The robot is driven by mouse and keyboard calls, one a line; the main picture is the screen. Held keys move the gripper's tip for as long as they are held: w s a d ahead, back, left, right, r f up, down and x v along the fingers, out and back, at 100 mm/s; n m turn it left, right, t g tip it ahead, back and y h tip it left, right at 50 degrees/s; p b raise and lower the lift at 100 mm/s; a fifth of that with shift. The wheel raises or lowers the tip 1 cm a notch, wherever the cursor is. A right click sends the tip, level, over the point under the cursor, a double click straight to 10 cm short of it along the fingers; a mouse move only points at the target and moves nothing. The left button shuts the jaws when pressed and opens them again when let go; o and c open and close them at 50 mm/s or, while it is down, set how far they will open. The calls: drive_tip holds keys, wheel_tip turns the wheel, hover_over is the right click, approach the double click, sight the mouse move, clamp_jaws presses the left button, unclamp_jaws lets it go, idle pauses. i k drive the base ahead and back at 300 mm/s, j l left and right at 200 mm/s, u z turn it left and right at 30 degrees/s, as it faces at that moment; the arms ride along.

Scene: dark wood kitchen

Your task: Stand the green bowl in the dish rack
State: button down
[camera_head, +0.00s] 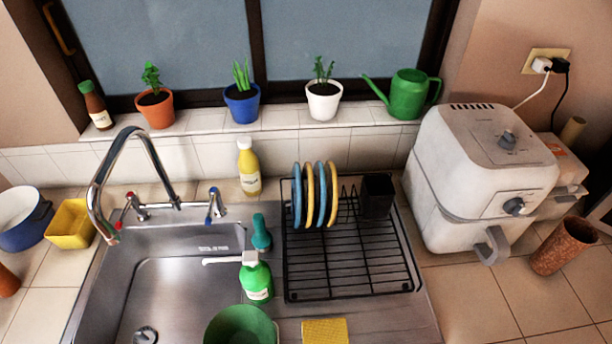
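The green bowl (241,328) is at the bottom edge of the head view, right of the sink basin and cut off by the frame. I cannot tell exactly how it rests. The black wire dish rack (352,268) stands on the drainboard behind it and to the right. Several blue and yellow plates (315,194) stand upright at the rack's back left. A black cutlery holder (377,196) sits at its back right. The front part of the rack is empty. My gripper is not in view.
A green soap bottle (257,279) and a teal bottle (261,233) stand left of the rack. A yellow sponge (325,331) lies right of the bowl. The tall faucet (103,190) arches over the sink. A white air fryer (478,180) stands close right of the rack.

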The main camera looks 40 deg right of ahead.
sight(323, 268)
drive_tip(key=z, duration=1.05)
drive_tip(key=j+z, duration=0.1)
drive_tip(key=z, duration=0.35)
drive_tip(key=j+z, duration=0.1)
drive_tip(key=z, duration=0.3)
drive_tip(key=j+z, duration=0.15)
drive_tip(key=z, duration=0.3)
drive_tip(key=j, duration=0.45)
drive_tip(key=k+j, duration=0.15)
drive_tip(key=j, duration=0.7)
drive_tip(key=k+z, duration=0.05)
